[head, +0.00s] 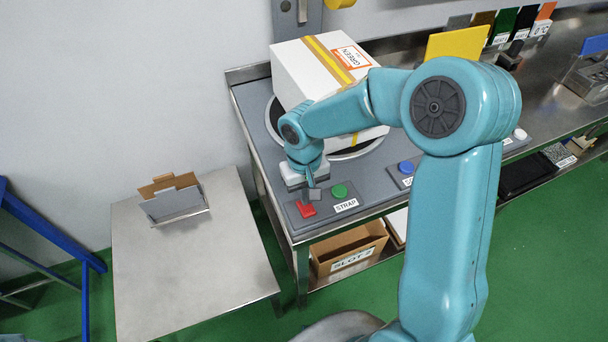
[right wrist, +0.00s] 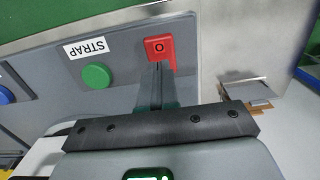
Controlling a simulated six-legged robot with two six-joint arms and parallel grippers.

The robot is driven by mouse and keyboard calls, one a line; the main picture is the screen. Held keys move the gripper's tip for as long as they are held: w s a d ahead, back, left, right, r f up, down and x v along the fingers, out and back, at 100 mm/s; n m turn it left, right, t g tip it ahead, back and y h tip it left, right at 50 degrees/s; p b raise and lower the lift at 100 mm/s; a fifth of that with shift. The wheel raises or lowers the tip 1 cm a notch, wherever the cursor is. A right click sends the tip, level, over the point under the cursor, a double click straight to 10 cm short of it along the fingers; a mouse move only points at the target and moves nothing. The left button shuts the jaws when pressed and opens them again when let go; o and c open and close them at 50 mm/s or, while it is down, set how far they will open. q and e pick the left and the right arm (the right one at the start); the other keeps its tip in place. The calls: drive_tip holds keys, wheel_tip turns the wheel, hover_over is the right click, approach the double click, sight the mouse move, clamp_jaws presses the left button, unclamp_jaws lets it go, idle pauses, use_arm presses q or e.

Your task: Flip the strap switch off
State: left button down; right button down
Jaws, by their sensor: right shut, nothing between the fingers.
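The strap switch is on a grey panel with a white STRAP label (head: 346,205). It has a red switch (head: 307,210), marked "O" in the right wrist view (right wrist: 160,48), and a round green button (head: 339,190) beside it, also in the right wrist view (right wrist: 96,76). My right gripper (head: 312,195) is shut and empty, right over the red switch. In the right wrist view its fingertips (right wrist: 158,68) overlap the lower edge of the red switch; I cannot tell whether they touch it. My left gripper is not in view.
A white box with yellow straps (head: 300,72) stands on a round turntable behind my right arm. A blue button (head: 405,167) sits further right. A metal side table (head: 190,270) with a cardboard holder (head: 174,199) is at left. A SLOT 2 carton (head: 348,250) is underneath.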

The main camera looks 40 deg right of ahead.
drive_tip(key=r+p, duration=0.1)
drive_tip(key=r, duration=0.2)
drive_tip(key=r+p, duration=0.1)
drive_tip(key=shift+w+d+r+p, duration=0.1)
drive_tip(key=shift+w+r+p, duration=0.15)
drive_tip(key=shift+p, duration=0.1)
drive_tip(key=shift+w+r+b, duration=0.4)
drive_tip(key=shift+r+b, duration=0.15)
drive_tip(key=shift+b, duration=0.15)
wheel_tip(320, 180, up, 8)
drive_tip(key=w, duration=0.1)
drive_tip(key=shift+d+f+b, duration=0.2)
drive_tip(key=shift+b, duration=0.1)
